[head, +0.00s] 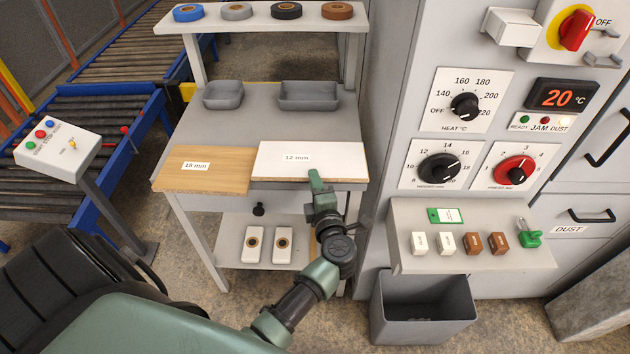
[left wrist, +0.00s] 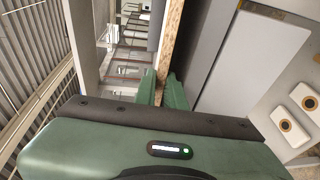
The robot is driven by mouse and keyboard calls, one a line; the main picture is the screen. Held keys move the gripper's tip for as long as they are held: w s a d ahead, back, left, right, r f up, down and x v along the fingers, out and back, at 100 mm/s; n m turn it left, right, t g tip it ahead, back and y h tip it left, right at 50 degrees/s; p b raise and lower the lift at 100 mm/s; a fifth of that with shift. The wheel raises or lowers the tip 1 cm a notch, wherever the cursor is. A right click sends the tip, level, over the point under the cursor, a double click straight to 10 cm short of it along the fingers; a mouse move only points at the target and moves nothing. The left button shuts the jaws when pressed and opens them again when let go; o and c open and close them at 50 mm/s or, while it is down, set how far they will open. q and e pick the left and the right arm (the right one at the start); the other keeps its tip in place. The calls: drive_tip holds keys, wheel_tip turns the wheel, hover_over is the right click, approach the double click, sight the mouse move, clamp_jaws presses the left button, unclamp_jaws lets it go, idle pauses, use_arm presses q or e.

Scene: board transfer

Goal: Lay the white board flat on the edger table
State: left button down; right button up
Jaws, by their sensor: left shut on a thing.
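The white board (head: 312,160), marked 12 mm, lies flat on the grey bench (head: 270,115), at the right of its top. Its front edge reaches the bench front. My left gripper (head: 316,183) is shut on that front edge, right of its middle. In the left wrist view the board's brown chipboard edge (left wrist: 172,40) runs up from between the green fingers (left wrist: 161,90). The edger machine (head: 395,115) stands to the right, with a grey shelf (head: 405,215) on its front. I cannot tell which surface is the edger table. My right gripper is not in view.
A wooden 18 mm board (head: 205,170) lies left of the white board. Two grey bins (head: 310,95) stand behind, below a rack with several tape rolls (head: 287,10). Small blocks (head: 472,242) sit on the machine shelf above a grey bin (head: 422,305). A control post (head: 60,150) stands left.

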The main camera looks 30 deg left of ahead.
use_arm(q)
drive_tip(key=shift+f+b, duration=0.3)
drive_tip(key=shift+f, duration=0.15)
drive_tip(key=shift+f, duration=0.3)
drive_tip(key=c, duration=1.4)
unclamp_jaws()
drive_tip(key=shift+d+f, duration=0.1)
